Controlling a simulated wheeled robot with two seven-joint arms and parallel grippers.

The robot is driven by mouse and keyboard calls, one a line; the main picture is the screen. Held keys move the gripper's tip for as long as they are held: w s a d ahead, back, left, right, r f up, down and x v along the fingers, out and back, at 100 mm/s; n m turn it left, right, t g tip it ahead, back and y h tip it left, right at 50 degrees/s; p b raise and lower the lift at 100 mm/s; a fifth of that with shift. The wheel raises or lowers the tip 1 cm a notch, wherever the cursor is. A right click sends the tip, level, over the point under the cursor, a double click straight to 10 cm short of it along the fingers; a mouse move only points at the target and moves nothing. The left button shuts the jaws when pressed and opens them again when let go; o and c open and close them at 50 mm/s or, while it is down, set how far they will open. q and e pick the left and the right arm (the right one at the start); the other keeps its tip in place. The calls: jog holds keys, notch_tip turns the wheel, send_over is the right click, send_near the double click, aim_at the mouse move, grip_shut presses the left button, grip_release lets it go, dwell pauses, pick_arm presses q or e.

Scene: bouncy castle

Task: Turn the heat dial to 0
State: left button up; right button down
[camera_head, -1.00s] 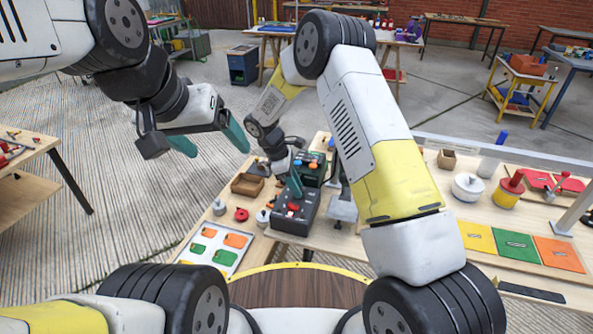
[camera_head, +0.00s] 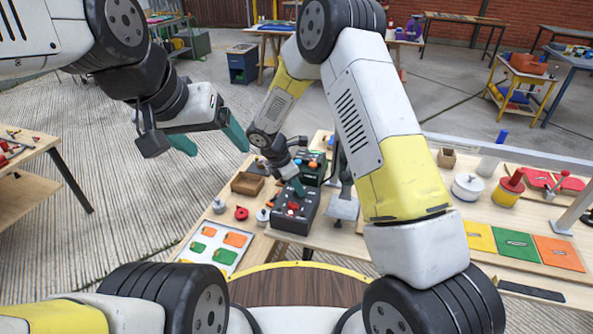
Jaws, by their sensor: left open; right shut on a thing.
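A dark control box (camera_head: 291,222) with red knobs on its top stands on the wooden workbench (camera_head: 322,247). A red knob (camera_head: 292,207) shows near the middle of its top. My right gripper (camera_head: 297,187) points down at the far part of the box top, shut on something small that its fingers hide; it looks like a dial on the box. I cannot read any dial marks at this size. My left gripper (camera_head: 212,142) is open and empty, with teal fingertips, in the air to the left of the bench.
A second box (camera_head: 312,170) with green and orange parts stands just behind. A wooden tray (camera_head: 247,184), a red disc (camera_head: 241,213) and a white board with colored pieces (camera_head: 216,244) lie to the left. Colored panels (camera_head: 515,243) lie to the right.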

dwell(0.3)
jog(key=c, duration=1.1)
grip_release()
jog(key=shift+v, duration=3.9)
